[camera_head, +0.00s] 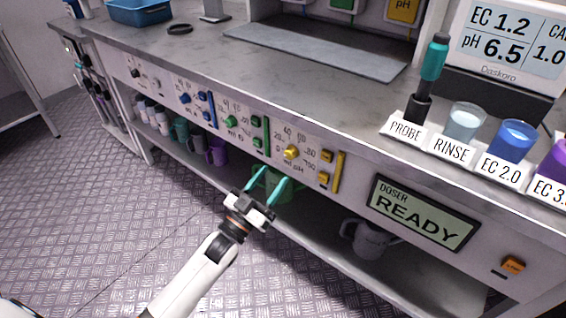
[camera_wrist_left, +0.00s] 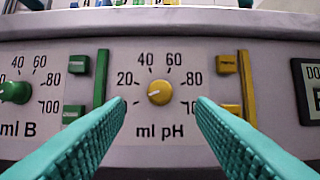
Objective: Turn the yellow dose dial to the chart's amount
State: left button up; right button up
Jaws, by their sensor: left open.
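The yellow dose dial (camera_head: 291,152) sits on the front panel of the bench, in the section marked "ml pH". It also shows in the left wrist view (camera_wrist_left: 160,92), ringed by numbers from 20 to 100, with its light pointer mark toward the lower left. My left gripper (camera_head: 268,183) is open and empty, with teal fingers. In the left wrist view its fingers (camera_wrist_left: 160,115) lie apart, below and to either side of the dial, not touching it. My right gripper is not in view. No dosing chart is clearly visible.
A green dial (camera_wrist_left: 15,92) is left of the yellow one. Yellow buttons (camera_head: 326,156) and a yellow bar (camera_head: 338,172) are to its right. The doser display (camera_head: 422,212) reads "READY". Cups (camera_head: 463,122) stand on the bench top; a grey jug (camera_head: 368,240) is on the lower shelf.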

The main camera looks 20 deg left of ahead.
aim_at(288, 157)
pick_arm(q)
jog(key=x, duration=0.5)
jog(key=shift+w, duration=0.2)
jog(key=shift+w+d+r, duration=0.2)
jog(key=shift+w, duration=0.1)
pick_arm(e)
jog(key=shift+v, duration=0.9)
pick_arm(q)
jog(key=shift+c, duration=0.3)
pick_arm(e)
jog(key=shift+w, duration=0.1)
pick_arm(q)
jog(key=c, duration=0.9)
